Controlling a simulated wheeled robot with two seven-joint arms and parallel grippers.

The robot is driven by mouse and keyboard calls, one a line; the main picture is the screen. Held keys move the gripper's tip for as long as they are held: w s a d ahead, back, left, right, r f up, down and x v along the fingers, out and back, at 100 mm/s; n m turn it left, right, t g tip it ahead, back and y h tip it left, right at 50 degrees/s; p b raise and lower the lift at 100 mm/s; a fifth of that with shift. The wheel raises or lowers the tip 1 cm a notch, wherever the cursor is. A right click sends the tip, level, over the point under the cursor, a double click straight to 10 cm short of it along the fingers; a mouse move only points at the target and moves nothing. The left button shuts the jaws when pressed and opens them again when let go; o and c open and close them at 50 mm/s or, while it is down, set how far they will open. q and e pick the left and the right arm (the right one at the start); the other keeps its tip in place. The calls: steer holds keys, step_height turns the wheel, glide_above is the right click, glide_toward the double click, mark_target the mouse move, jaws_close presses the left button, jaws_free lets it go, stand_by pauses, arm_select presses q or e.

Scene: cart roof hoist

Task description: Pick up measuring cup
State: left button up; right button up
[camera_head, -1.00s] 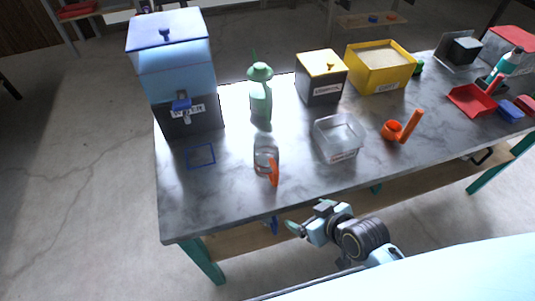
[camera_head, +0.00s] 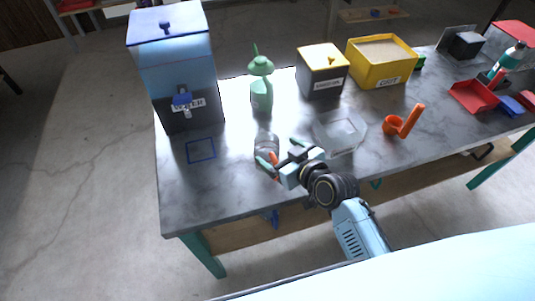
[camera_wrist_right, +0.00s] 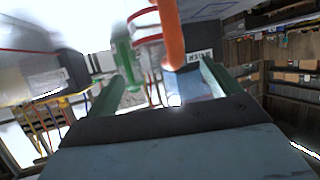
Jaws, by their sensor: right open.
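The measuring cup (camera_head: 266,143) is clear with an orange handle and stands upright on the grey table. My right gripper (camera_head: 281,153) is open at the cup's near side, its green fingers to either side of the orange handle, partly hiding it. In the right wrist view the orange handle (camera_wrist_right: 171,34) shows between the two open fingers of the gripper (camera_wrist_right: 162,75), with the clear cup (camera_wrist_right: 147,22) behind it. I cannot tell whether the fingers touch the handle. My left gripper is out of view.
A blue-lidded water dispenser (camera_head: 172,70) and a blue square outline (camera_head: 201,150) are at the left. A green bottle (camera_head: 261,92) stands behind the cup. A clear bin (camera_head: 343,132) is close on the right, then an orange scoop (camera_head: 394,125). Yellow-topped boxes stand at the back.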

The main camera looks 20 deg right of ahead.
mark_target(275, 150)
steer(key=x, duration=0.3)
steer(key=shift+w+a+f, duration=0.2)
steer(key=shift+w+a, duration=0.05)
steer(key=shift+w, duration=0.05)
steer(key=c, duration=1.1)
